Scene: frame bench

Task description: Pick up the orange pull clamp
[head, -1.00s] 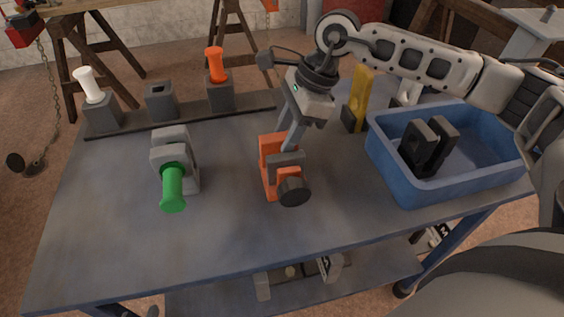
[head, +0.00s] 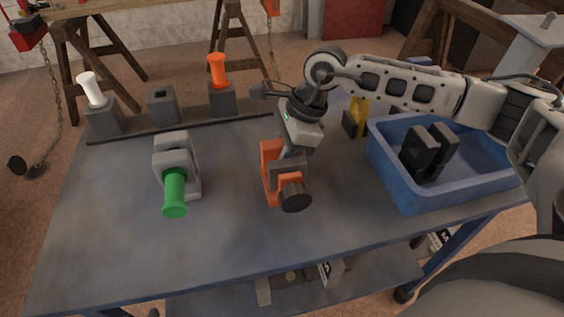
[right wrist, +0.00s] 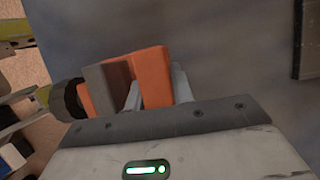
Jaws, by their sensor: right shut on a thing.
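The orange pull clamp (head: 268,170) is in the middle of the bench in the head view, with a grey block and a round black knob at its front. It looks upright on the bench top; I cannot tell whether it touches. My right gripper (head: 285,156) comes down on it from above. In the right wrist view the right gripper's fingers (right wrist: 156,92) are on either side of an orange plate of the clamp (right wrist: 154,72), shut on it. The fingertips are partly hidden by the clamp in the head view. My left gripper is not in view.
A grey clamp with a green handle (head: 175,190) stands to the left. A rack (head: 190,126) of grey blocks lines the back edge. The front bench area is clear.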

